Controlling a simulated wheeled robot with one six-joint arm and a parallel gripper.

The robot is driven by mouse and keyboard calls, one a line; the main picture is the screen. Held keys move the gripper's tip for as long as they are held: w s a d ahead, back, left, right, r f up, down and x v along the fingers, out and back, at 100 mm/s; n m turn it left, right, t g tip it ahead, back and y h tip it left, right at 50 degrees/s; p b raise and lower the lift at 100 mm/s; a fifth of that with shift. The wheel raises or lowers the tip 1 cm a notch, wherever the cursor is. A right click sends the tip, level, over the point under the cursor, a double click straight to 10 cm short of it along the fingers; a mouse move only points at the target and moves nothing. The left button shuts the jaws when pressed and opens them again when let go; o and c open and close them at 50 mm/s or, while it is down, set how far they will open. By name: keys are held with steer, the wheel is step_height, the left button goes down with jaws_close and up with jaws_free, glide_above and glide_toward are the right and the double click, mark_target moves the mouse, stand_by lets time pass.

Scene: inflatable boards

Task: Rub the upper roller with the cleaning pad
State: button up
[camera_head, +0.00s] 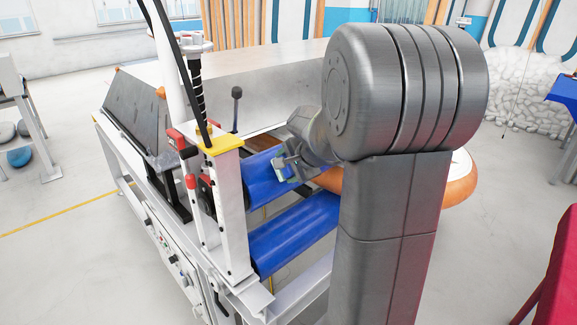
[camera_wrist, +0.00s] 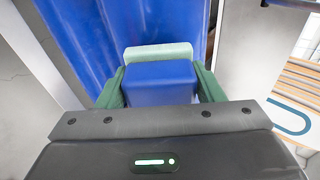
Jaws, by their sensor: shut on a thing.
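The upper roller (camera_head: 262,180) is a blue cylinder in the machine's frame, its right part hidden behind my arm. The lower roller (camera_head: 296,232), also blue, lies below and nearer. My gripper (camera_head: 284,168) is at the upper roller's visible right part. In the wrist view my gripper (camera_wrist: 160,88) is shut on the cleaning pad, with green fingers either side of its blue block (camera_wrist: 160,82). The pad's pale green face (camera_wrist: 158,53) points toward the blue roller surface (camera_wrist: 165,22). I cannot tell whether the pad touches the roller.
A white post with a yellow cap (camera_head: 222,142) stands at the rollers' left end. A metal table surface (camera_head: 235,75) lies behind. An orange-rimmed board (camera_head: 462,185) shows right of my arm. A red surface (camera_head: 555,270) is at the lower right.

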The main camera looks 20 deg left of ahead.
steer(key=shift+x, duration=0.8)
steer(key=shift+w+d+b, duration=1.05)
steer(key=shift+w+d, duration=1.4)
steer(key=shift+w, duration=3.5)
steer(key=shift+s+a+p, duration=0.1)
steer(key=shift+s+a, duration=0.75)
steer(key=shift+s, duration=1.15)
steer(key=shift+s+a+p, duration=0.1)
steer(key=shift+s+a, duration=0.75)
steer(key=shift+s, duration=1.2)
steer(key=shift+s+a+p, duration=0.1)
steer(key=shift+s+a, duration=0.75)
steer(key=shift+s, duration=1.15)
